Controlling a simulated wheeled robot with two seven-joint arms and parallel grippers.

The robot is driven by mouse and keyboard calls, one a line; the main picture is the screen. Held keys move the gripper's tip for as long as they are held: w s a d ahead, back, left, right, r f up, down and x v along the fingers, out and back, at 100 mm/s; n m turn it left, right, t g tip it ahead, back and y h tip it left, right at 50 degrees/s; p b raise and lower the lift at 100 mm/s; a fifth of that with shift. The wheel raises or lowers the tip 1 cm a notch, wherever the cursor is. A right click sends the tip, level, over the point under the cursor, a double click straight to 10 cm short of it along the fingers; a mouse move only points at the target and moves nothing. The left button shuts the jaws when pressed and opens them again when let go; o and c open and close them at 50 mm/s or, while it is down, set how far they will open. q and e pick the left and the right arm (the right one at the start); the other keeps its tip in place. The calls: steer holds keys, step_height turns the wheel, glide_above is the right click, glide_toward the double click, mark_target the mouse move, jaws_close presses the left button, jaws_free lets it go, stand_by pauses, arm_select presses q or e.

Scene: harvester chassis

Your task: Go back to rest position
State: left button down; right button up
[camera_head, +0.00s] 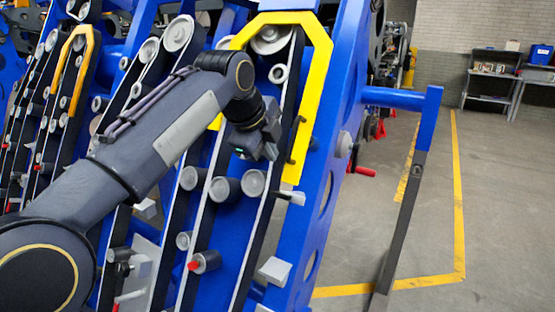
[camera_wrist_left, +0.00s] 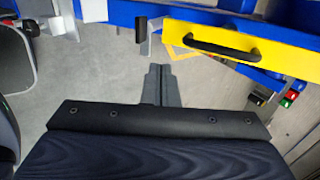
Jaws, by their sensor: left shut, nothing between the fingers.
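My left arm reaches in from the left in the head view, in front of the blue harvester chassis (camera_head: 335,120). My left gripper (camera_head: 270,152) points down beside the yellow guard frame (camera_head: 318,60). In the left wrist view its two grey fingers (camera_wrist_left: 160,72) are together with nothing between them, above grey floor. A yellow panel with a black handle (camera_wrist_left: 225,48) is ahead and to the right in that view, apart from the fingers. My right gripper is in neither view.
Belts and rollers (camera_head: 253,183) fill the chassis side close to my arm. A blue and grey bar (camera_head: 410,190) stands out to the right. Open floor (camera_head: 505,220) with yellow lines lies beyond it, and a shelf (camera_head: 492,75) stands at the back wall.

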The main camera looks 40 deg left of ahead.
arm_select(q)
steer(key=shift+s+r, duration=0.15)
steer(key=shift+r, duration=0.05)
steer(key=s+d+f+n+h, duration=0.1)
steer(key=s+d+f+n, duration=0.4)
steer(key=f, duration=0.3)
steer(key=s+d+f+n+g+h, duration=0.1)
steer(key=s+d+f+n+h, duration=0.1)
steer(key=s+d+f+n, duration=0.3)
steer(key=s+d+f+n+h, duration=0.1)
steer(key=s+d+f+n, duration=0.5)
steer(key=f, duration=0.7)
steer(key=s+n, duration=0.2)
steer(key=s, duration=0.2)
steer(key=shift+s+f+n+g+h, duration=0.15)
steer(key=shift+n+g+h, duration=0.15)
steer(key=shift+d, duration=0.1)
